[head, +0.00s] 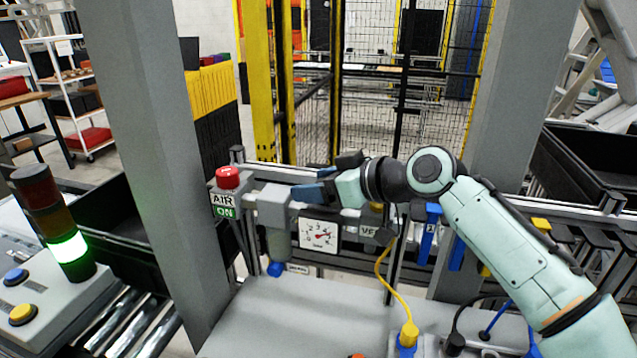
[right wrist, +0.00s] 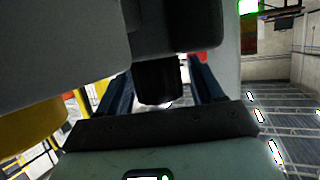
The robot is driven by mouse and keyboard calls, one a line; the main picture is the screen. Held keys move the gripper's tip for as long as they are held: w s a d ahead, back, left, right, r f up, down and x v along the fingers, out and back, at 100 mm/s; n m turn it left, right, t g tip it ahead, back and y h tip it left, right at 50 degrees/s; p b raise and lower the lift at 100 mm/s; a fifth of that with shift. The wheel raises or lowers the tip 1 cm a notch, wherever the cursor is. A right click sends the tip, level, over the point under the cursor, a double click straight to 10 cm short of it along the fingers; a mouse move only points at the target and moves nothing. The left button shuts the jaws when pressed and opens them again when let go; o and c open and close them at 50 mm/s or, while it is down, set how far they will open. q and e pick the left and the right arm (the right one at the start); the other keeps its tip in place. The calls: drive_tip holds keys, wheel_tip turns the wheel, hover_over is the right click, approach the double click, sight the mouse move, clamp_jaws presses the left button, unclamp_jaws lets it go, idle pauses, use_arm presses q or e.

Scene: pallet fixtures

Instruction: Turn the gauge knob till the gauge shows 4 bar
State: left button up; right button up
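The gauge (head: 319,234) has a white square face with a red needle pointing right; its figures are too small to read. It sits beside a grey air unit (head: 272,208). My right gripper (head: 315,182) reaches in from the right, just above the gauge. In the right wrist view a dark round knob (right wrist: 160,82) stands between my two blue fingers (right wrist: 160,92). Narrow gaps seem to show on both sides of the knob, so the fingers look open around it. The knob is hidden in the head view. My left gripper is out of view.
A red button (head: 228,177) sits above the AIR ON sign (head: 224,204), left of the air unit. A yellow cable (head: 392,285) hangs right of the gauge.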

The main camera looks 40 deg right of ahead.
drive_tip(key=v, duration=1.3)
drive_tip(key=shift+s, duration=0.2)
drive_tip(key=shift+r, duration=0.1)
drive_tip(key=w+a+f+n+g+h+p, duration=0.1)
drive_tip(key=a+f+n+g+h+p, duration=0.1)
drive_tip(key=a+n+h, duration=0.5)
drive_tip(key=a+f+n+g+h+p, duration=0.2)
drive_tip(key=n, duration=0.8)
wheel_tip(320, 180, up, 4)
drive_tip(key=a+n+t+h, duration=0.1)
drive_tip(key=a+n+h, duration=0.25)
drive_tip(key=n, duration=0.35)
drive_tip(key=shift+h, duration=0.45)
drive_tip(key=x, duration=1.3)
drive_tip(key=shift+w+d+r, duration=0.25)
drive_tip(key=shift+w+d, duration=0.05)
drive_tip(key=shift+d, duration=0.2)
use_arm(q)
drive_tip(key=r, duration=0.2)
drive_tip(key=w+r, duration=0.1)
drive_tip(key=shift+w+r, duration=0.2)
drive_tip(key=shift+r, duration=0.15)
